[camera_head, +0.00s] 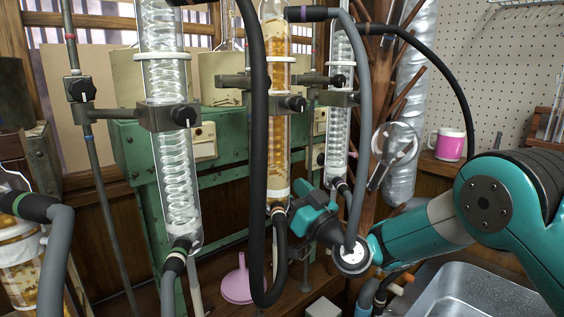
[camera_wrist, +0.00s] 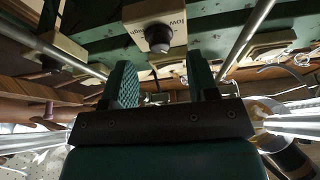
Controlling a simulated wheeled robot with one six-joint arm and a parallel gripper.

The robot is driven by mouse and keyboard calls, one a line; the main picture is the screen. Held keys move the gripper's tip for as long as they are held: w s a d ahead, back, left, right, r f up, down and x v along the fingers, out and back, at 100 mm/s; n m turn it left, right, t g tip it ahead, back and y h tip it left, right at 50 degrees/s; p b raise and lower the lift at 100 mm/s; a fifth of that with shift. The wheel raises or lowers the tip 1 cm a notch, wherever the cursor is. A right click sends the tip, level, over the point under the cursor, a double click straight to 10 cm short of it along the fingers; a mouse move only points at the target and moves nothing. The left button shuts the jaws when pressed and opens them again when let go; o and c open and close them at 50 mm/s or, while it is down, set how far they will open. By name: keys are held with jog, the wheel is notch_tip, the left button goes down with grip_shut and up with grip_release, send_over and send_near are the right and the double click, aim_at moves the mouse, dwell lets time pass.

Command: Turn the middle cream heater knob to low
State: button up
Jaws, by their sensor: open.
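In the wrist view a cream heater box (camera_wrist: 150,14) carries a dark round knob (camera_wrist: 158,38), with the word "low" printed beside it. The knob lies beyond my gripper (camera_wrist: 162,76), roughly in line with the gap between the two green fingers. The fingers are spread, with nothing held and no visible contact with the knob. In the head view my gripper (camera_head: 306,203) is beside the lower end of the middle condenser (camera_head: 276,120). The middle heater knob cannot be made out there; the condenser and hoses block much of the green frame.
Cream boxes (camera_head: 203,140) sit on the green frame (camera_head: 135,150). A left glass condenser (camera_head: 172,150), a right condenser (camera_head: 338,110) and a looping black hose (camera_head: 257,200) crowd the area. A pink funnel (camera_head: 238,285) stands below, and a metal sink (camera_head: 470,290) is at right.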

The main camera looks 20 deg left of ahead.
jog(key=p+x, duration=0.1)
jog(key=x, duration=0.2)
jog(key=shift+w+a, duration=0.15)
jog(key=c, duration=0.9)
jog(key=n+g+b, duration=0.1)
jog(key=n+b, duration=0.2)
jog(key=b, duration=0.4)
jog(key=n+g+y+b, duration=0.1)
jog(key=n+g+b, duration=0.1)
jog(key=b, duration=0.4)
jog(key=shift+w+n+y+b, duration=0.15)
jog(key=shift+n+y+b, duration=0.2)
jog(key=shift+n, duration=0.55)
jog(key=shift+r, duration=0.1)
